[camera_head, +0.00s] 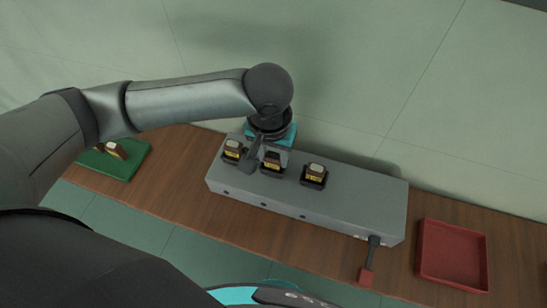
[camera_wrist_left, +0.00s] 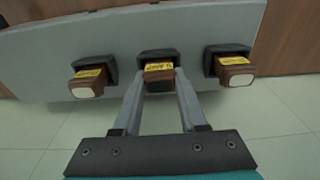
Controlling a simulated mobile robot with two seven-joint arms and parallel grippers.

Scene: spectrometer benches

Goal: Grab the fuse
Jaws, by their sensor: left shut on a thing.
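A grey box (camera_head: 360,196) on the wooden bench carries three fuses in dark sockets, each with a brown-and-white end and a yellow label. My right gripper is not in view.
A red tray (camera_head: 453,256) lies right of the box, looking empty. A green pad (camera_head: 118,168) with a brown-and-white piece (camera_head: 115,150) lies at the left. Bare bench separates them from the box.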

